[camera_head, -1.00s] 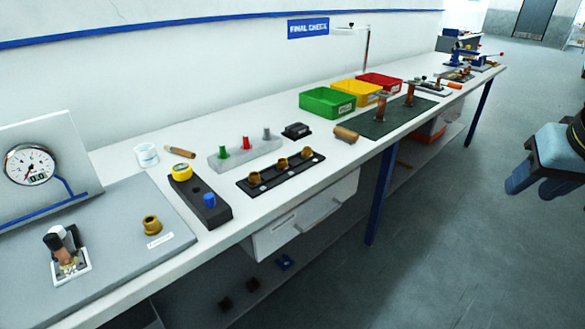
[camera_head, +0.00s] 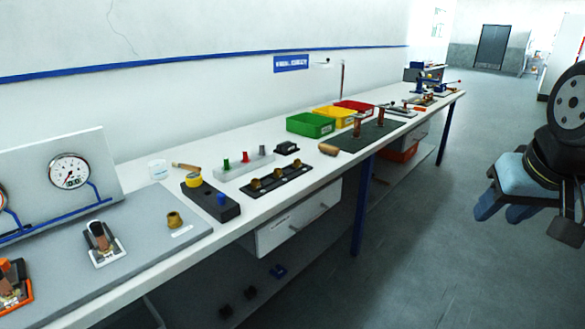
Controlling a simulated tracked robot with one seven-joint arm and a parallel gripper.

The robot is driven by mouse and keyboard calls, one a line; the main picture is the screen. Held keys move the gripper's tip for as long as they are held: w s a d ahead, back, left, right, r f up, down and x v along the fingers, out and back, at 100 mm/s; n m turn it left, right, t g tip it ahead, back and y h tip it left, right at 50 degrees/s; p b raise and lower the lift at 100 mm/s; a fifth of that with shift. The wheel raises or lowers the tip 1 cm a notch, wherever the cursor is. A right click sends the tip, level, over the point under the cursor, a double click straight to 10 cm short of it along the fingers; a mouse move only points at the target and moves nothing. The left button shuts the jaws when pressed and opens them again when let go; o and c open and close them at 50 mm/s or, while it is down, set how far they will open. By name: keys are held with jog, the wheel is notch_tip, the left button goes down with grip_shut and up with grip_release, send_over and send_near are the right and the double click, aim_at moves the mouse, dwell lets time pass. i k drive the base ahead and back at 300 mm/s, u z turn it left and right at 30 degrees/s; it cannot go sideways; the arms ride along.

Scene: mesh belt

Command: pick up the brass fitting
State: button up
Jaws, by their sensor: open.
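A brass fitting (camera_head: 174,220) stands on the grey board (camera_head: 150,255) at the left end of the bench, behind a small white label. Three similar brass pieces (camera_head: 255,185) sit in a black rack (camera_head: 293,183) farther along; I cannot tell which one the task names. My gripper (camera_head: 502,213) hangs at the right over the floor, well away from the bench. Its blue fingers are apart with nothing seen between them.
A green bin (camera_head: 310,125) and a dark mat (camera_head: 375,134) are farther back. The floor (camera_head: 420,230) right of the bench is clear.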

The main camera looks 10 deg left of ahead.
aim_at(297, 163)
jog(key=u, duration=0.75)
jog(key=i, duration=1)
